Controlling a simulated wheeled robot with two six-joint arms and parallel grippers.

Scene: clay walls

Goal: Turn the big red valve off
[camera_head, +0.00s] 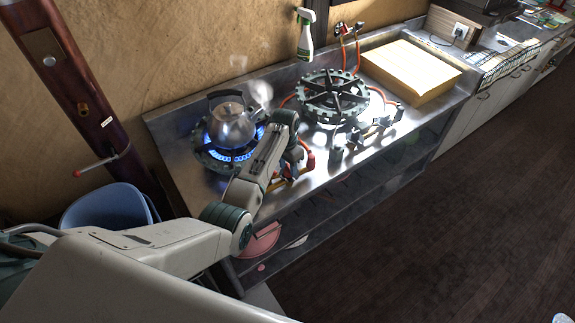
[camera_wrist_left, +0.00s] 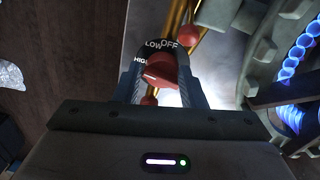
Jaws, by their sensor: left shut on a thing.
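The big red valve (camera_wrist_left: 160,72) is a red knob in front of a black dial marked OFF, LOW and HIGH in the left wrist view. My left gripper (camera_wrist_left: 162,88) is shut on the knob, with one finger on each side. A pale mark on the knob faces the left, toward the HIGH side of the dial. In the head view my left gripper (camera_head: 296,156) is at the front of the lit burner (camera_head: 207,152), where my arm partly hides the valve. Blue flames burn under the kettle. My right gripper is not in view.
A steaming metal kettle (camera_head: 232,124) stands on the lit burner. A spray bottle (camera_head: 305,35) is behind. A blue bin (camera_head: 108,207) stands left of the steel counter.

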